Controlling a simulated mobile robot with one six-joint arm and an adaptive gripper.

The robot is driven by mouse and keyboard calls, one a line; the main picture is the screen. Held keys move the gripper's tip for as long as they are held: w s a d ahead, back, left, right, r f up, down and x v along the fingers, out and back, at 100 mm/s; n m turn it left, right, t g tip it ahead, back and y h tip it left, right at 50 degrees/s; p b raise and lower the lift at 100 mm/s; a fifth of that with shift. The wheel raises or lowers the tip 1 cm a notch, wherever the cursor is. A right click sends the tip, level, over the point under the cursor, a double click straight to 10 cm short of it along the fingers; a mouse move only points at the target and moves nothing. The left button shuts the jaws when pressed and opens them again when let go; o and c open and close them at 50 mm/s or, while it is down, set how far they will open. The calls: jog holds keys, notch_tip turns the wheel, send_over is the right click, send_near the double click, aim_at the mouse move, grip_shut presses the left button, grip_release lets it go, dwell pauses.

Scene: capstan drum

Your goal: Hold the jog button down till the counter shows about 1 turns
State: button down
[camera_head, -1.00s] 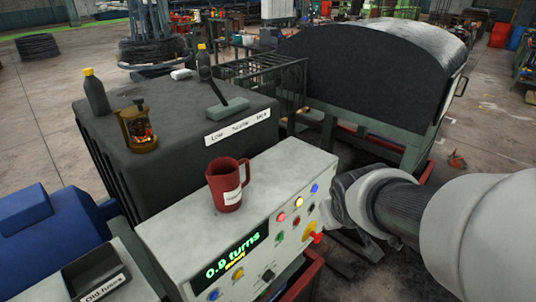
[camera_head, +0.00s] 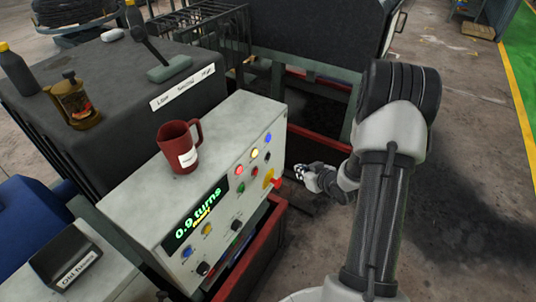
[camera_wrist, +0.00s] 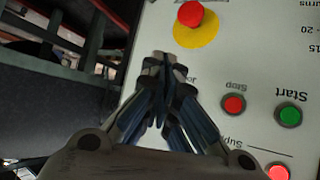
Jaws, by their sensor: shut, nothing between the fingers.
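The grey control box has a display (camera_head: 196,219) reading "0.9 turns" in green, with a smaller yellow line below. Its sloping front carries a yellow button (camera_head: 207,229), a blue button (camera_head: 187,252) and other controls. My gripper (camera_head: 302,171) is beside the panel's right end, shut and empty. In the wrist view my shut fingertips (camera_wrist: 163,60) show in front of the panel's edge, near the red Stop button (camera_wrist: 234,104). The green Start button (camera_wrist: 289,115) is farther right.
A red mushroom button on a yellow disc (camera_wrist: 195,20) is close to my fingertips; it also shows in the head view (camera_head: 271,180). A red mug (camera_head: 178,150) stands on the box. A dark cabinet (camera_head: 120,80) stands behind. Floor right of my arm is open.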

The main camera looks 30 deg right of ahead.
aim_at(268, 156)
jog(key=shift+s+f, duration=0.15)
jog(key=shift+f, duration=0.3)
jog(key=shift+a, duration=0.1)
jog(key=w+a, duration=0.4)
jog(key=w, duration=0.3)
jog(key=shift+w+a+b, duration=0.25)
jog(key=shift+a+b, duration=0.1)
jog(key=shift+b, duration=0.05)
jog(key=shift+w+a, duration=0.1)
dwell(1.2)
jog(key=shift+w+a, duration=0.15)
jog(key=shift+w, duration=0.1)
jog(key=shift+w+a, duration=0.2)
jog(key=shift+w, duration=0.15)
dwell(0.9)
jog(key=shift+s+d, duration=0.45)
jog(key=shift+s, duration=0.25)
